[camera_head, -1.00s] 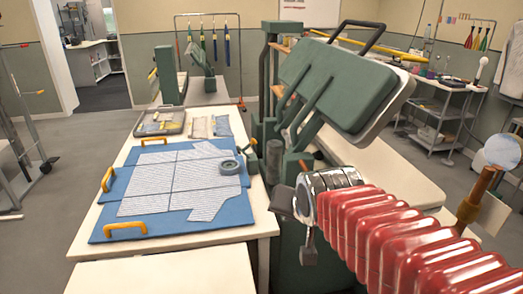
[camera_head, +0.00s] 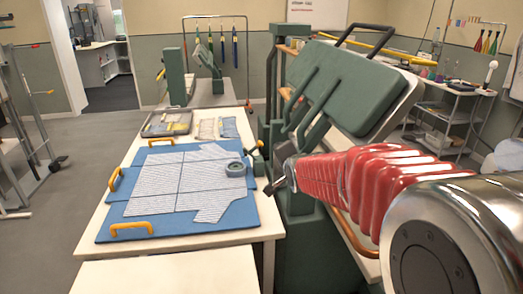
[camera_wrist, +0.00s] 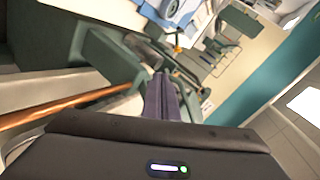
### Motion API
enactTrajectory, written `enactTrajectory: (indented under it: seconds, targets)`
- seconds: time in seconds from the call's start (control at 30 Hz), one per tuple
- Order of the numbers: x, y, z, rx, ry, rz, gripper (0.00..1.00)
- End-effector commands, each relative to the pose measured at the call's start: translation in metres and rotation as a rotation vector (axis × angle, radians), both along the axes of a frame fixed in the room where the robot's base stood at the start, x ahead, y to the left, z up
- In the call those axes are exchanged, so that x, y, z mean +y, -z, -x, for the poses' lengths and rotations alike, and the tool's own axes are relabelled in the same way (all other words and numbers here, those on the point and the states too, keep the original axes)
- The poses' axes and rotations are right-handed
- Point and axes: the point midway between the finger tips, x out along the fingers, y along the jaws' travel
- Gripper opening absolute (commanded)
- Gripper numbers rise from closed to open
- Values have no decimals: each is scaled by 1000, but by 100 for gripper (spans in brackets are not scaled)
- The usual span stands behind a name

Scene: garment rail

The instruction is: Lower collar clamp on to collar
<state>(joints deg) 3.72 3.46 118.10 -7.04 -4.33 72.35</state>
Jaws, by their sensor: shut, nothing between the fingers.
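My gripper (camera_head: 276,184) is small and dark in the head view, beside the right edge of the table. Its fingers (camera_wrist: 163,92) are shut and empty in the wrist view. A small clamp with a yellow knob (camera_head: 256,149) stands at the right edge of the blue board (camera_head: 112,222), beyond my gripper; the knob also shows in the wrist view (camera_wrist: 178,47). I cannot tell whether it is the collar clamp. A striped, flat garment (camera_head: 165,185) lies on the board, and a grey ring (camera_head: 235,169) rests on its right part. I cannot make out a collar.
A green press with a raised padded head (camera_head: 345,85) stands close behind my arm on the right. A grey tray (camera_head: 167,123) lies at the table's far end. Yellow handles (camera_head: 130,229) stick up from the board.

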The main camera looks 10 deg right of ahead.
Motion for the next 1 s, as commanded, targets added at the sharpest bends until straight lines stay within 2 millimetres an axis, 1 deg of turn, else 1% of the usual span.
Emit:
enactTrajectory:
  seconds: [0.03, 0.1, 0.5, 0.8, 1.0]
  targets:
    - [-1, 4, -11, -16, 14, -30, 0]
    - [-3, 7, -24, -44, 33, -77, 0]
    - [-10, 31, -95, -201, 116, -359, 0]
    - [-14, 58, -137, -303, 147, -587, 0]
    - [-16, 78, -160, -364, 153, -746, 0]
